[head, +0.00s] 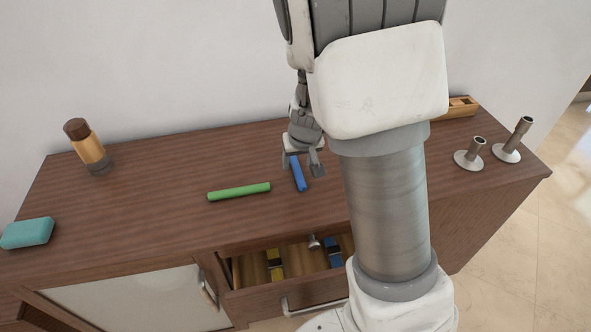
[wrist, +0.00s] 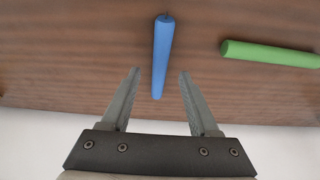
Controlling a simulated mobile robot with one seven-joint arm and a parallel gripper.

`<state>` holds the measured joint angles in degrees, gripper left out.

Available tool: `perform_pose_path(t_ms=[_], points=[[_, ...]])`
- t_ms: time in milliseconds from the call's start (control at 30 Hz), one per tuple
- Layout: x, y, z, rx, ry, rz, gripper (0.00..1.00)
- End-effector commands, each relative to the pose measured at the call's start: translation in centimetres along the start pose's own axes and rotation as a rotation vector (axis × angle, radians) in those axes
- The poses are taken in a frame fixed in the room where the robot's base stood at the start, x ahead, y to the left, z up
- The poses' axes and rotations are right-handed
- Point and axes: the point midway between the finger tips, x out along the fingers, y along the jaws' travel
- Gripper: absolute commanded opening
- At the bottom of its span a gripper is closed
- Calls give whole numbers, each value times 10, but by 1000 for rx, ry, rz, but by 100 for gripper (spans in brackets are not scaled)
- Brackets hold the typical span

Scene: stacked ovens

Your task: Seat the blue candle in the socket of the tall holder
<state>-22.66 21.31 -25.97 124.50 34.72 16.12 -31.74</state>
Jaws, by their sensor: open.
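The blue candle (head: 298,174) lies on its side on the brown cabinet top. My gripper (head: 302,168) is open above the back end of the blue candle. In the wrist view the blue candle (wrist: 161,55) lies along the gap between the open fingers (wrist: 160,72), its lower end reaching between them; I cannot tell how high above it they are. The tall holder (head: 515,140), a metal stem on a round base, stands at the right end of the cabinet top. A shorter holder (head: 470,154) stands beside it, to its left.
A green candle (head: 239,192) lies left of the blue one and shows in the wrist view (wrist: 268,54). A brown-capped bottle (head: 87,147) and a teal block (head: 27,233) are at the left. A wooden box (head: 458,107) is partly hidden by my arm. An open drawer (head: 289,262) juts out in front.

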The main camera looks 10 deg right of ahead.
Motion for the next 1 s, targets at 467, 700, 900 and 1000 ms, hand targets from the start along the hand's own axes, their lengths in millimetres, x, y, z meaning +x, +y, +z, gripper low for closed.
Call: perform_pose_path(t_ms=[467, 700, 900, 1000], points=[[29, 0, -2, 1, 0, 1, 62], [29, 0, -1, 1, 0, 1, 18], [29, 0, -1, 1, -1, 1, 0], [29, 0, -1, 1, 0, 1, 0]])
